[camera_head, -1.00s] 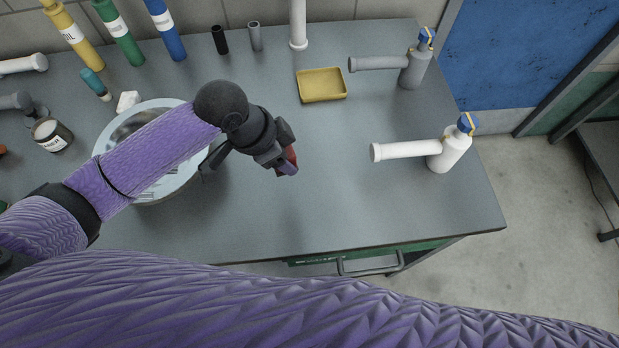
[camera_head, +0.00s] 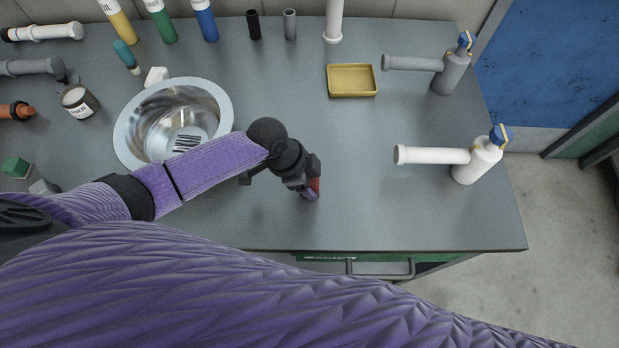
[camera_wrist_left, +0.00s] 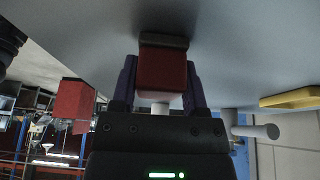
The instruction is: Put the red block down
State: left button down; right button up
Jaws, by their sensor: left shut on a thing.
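The red block (camera_head: 315,184) is in my left gripper (camera_head: 311,192), over the front middle part of the grey countertop in the head view. Only a small red part of it shows there. In the left wrist view, the red block (camera_wrist_left: 162,72) sits between the two purple fingers of my left gripper (camera_wrist_left: 163,85), which is shut on it. A dark strip lies at the block's far end, close to the grey surface. I cannot tell whether the block touches the countertop. My right gripper is not in view.
A round metal sink bowl (camera_head: 215,98) is left of the gripper. A yellow tray (camera_head: 352,94) lies behind it.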

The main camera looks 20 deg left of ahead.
pick_arm(q)
jog(key=shift+c, duration=0.5)
grip_release()
jog(key=shift+f, duration=0.1)
jog(key=shift+a+r, duration=0.1)
jog(key=shift+r, duration=0.35)
jog(key=p+v, duration=0.4)
jog(key=v, duration=0.7)
jog(key=shift+r, duration=0.2)
jog(key=shift+a, duration=0.1)
